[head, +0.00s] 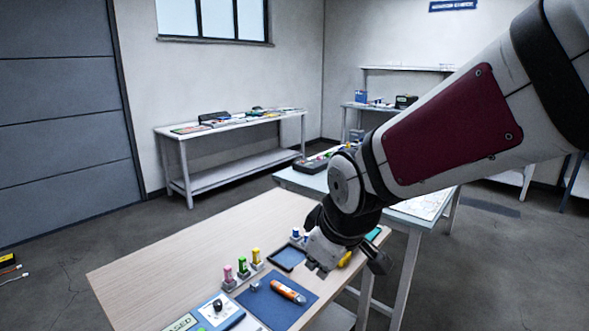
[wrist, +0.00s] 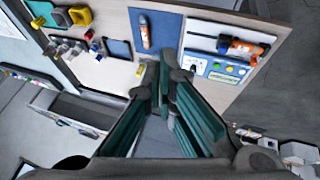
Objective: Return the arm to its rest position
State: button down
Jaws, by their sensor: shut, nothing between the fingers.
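My arm reaches in from the right in the head view, and my gripper (head: 322,268) hangs above the right part of the wooden table (head: 165,262). In the wrist view the fingers of my gripper (wrist: 166,66) are shut with nothing between them. The table top fills the upper part of that view, apart from the fingertips. An orange and white tool (head: 288,292) lies on a dark blue mat (head: 262,306), left of and below the gripper in the head view. The tool also shows in the wrist view (wrist: 145,33).
Pink (head: 228,273), green (head: 243,267) and yellow-topped (head: 256,256) pieces stand in holders beside a dark tray (head: 288,258). A panel with a black knob (head: 218,305) lies at the front. A yellow object (head: 345,259) is partly hidden behind my gripper. The table's left part is clear.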

jog(key=s+d+r+m+p, duration=0.1)
jog(key=s+d+r+m, duration=0.2)
jog(key=s, duration=0.8)
jog(key=s+d+r+m+g+h, duration=0.1)
jog(key=s+d+r+m, duration=0.2)
jog(key=s+d+m, duration=0.4)
jog(key=s+d, duration=0.3)
jog(key=d, duration=0.2)
jog(key=shift+s+m+h+p, duration=0.3)
jog(key=shift+s+p, duration=0.05)
jog(key=shift+s, duration=0.05)
jog(key=shift+a, duration=0.15)
dwell(0.7)
